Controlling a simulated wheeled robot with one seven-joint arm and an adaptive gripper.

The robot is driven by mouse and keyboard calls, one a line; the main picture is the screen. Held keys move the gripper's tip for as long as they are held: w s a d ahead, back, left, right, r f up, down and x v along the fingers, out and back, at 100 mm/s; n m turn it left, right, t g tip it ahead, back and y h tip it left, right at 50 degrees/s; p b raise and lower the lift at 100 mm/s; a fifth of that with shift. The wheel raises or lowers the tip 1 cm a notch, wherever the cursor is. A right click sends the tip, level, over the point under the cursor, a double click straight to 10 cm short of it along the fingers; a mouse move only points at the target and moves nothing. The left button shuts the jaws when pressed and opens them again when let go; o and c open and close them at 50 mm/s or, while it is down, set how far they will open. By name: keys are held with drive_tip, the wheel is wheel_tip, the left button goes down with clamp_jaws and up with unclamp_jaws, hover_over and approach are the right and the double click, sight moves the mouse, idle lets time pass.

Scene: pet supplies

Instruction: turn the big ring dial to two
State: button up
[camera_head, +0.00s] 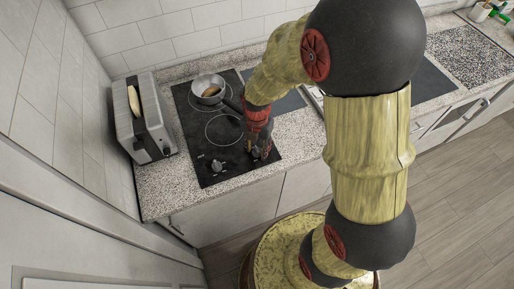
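A black cooktop (199,130) is set in the speckled counter. Its large burner ring (224,129) is bare and lies in front of a pan. One dark dial (217,165) stands clear at the front left of the cooktop. My gripper (261,151) points down at the front right corner of the cooktop, to the right of that dial. A second dial there is mostly hidden by the gripper, if one is present. I cannot tell whether the fingers are open or closed, or touching anything. The dial markings are too small to read.
A grey pan (205,88) with brown food sits on the rear burner, its handle near my wrist. A toaster (143,122) with bread (134,101) stands left. My arm covers much of the right side. The front left counter (163,188) is clear.

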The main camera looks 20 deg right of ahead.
clamp_jaws()
idle(0.5)
drive_tip(key=m+p, duration=0.2)
drive_tip(key=m, duration=0.4)
drive_tip(key=shift+r+m+p, duration=0.1)
drive_tip(key=shift+m+p, duration=0.2)
drive_tip(key=m+p, duration=0.1)
drive_tip(key=m, duration=0.5)
drive_tip(key=shift+p, duration=0.35)
drive_tip(key=m, duration=0.4)
drive_tip(key=shift+p, duration=0.4)
drive_tip(key=m, duration=0.3)
drive_tip(key=shift+m+p, duration=0.3)
drive_tip(key=shift+p, duration=0.1)
drive_tip(key=m, duration=0.3)
drive_tip(key=shift+m+p, duration=0.3)
drive_tip(key=shift+m, duration=1.9)
